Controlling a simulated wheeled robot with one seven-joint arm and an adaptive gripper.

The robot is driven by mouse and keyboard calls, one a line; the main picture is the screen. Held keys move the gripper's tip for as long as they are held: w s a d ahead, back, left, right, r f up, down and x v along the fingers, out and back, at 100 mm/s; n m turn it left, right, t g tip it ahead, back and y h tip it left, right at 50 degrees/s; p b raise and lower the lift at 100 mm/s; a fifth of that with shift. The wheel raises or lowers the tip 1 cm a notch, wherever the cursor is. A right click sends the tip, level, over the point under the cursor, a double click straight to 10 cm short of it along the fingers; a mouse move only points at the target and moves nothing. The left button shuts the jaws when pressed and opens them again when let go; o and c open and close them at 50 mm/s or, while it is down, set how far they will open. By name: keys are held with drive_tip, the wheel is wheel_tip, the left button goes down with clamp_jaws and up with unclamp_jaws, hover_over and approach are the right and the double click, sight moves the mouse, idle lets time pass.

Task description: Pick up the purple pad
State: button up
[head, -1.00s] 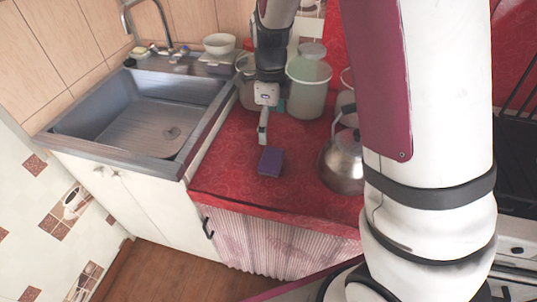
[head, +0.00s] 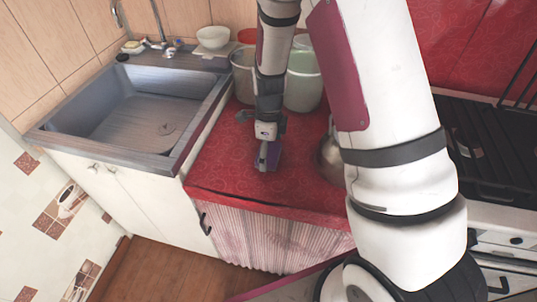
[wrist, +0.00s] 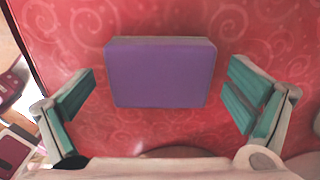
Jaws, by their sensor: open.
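The purple pad (wrist: 160,75) is a flat rectangular block lying on the red patterned counter (wrist: 255,25). In the wrist view it lies between my two open fingers, with a gap on each side. My gripper (wrist: 160,98) is open and empty, with teal finger pads facing the pad's short sides. In the head view my gripper (head: 266,160) points down over the pad, and only part of the purple pad (head: 276,157) shows past the fingers.
A metal kettle (head: 329,155) stands to the right, partly hidden by my arm. Pale buckets (head: 303,85) stand behind my gripper. The grey sink (head: 130,115) is on the left. The counter's front edge is close to the pad.

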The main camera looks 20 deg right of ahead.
sight(269, 151)
drive_tip(key=shift+f, duration=0.25)
drive_tip(key=c, duration=0.9)
drive_tip(key=shift+c, duration=0.2)
drive_tip(key=shift+r, duration=0.15)
drive_tip(key=shift+r, duration=0.6)
wheel_tip(269, 151, up, 2)
drive_tip(key=shift+r, duration=0.25)
drive_tip(key=s, duration=0.5)
drive_tip(key=s+p, duration=0.1)
drive_tip(key=s, duration=0.4)
drive_tip(key=s+r, duration=0.1)
drive_tip(key=s, duration=0.5)
drive_tip(key=shift+d, duration=0.35)
drive_tip(key=shift+c, duration=0.9)
